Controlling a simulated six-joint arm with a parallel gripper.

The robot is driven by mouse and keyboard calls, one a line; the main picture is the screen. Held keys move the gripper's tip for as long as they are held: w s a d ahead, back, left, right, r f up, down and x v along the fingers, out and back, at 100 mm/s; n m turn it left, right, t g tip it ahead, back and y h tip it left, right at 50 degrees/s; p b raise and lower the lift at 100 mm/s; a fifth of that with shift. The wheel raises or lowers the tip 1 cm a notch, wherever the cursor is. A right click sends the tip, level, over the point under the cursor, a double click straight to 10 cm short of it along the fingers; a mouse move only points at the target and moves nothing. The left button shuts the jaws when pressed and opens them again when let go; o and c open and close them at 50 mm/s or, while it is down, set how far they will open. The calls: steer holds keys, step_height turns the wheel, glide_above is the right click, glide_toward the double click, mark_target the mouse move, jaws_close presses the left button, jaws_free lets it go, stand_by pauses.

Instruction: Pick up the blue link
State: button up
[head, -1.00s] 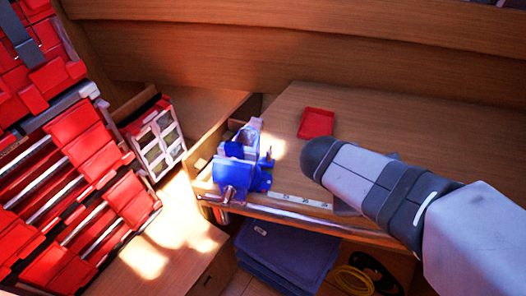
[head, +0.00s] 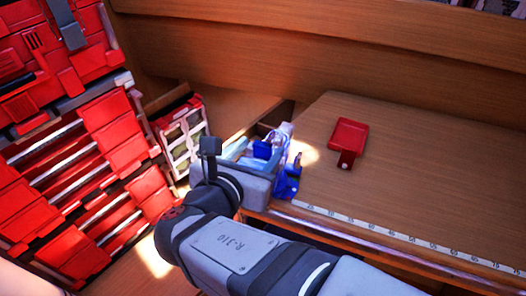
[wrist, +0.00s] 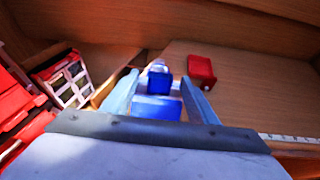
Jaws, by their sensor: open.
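No separate blue link can be made out. The blue thing in view is a vise (head: 287,182) at the left end of the workbench, partly hidden by my arm in the head view. In the wrist view its blue parts (wrist: 157,108) lie between and beyond my fingers, with a pale metal part behind. My gripper (head: 254,155) is open, its two pale fingers spread toward the vise; it also shows in the wrist view (wrist: 158,82). Nothing is visibly held. Whether the fingers touch the vise I cannot tell.
A measuring strip (head: 400,238) runs along the front edge. Red drawers (head: 100,150) and a small drawer cabinet (head: 182,138) stand left. The bench's right side is clear.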

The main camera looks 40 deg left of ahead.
steer(key=shift+p+x, duration=1.45)
steer(key=shift+x, duration=1.95)
steer(key=c, duration=1.3)
steer(key=shift+r, duration=0.15)
step_height(320, 180, up, 10)
steer(key=shift+f+b, duration=0.1)
steer(key=shift+b, duration=0.7)
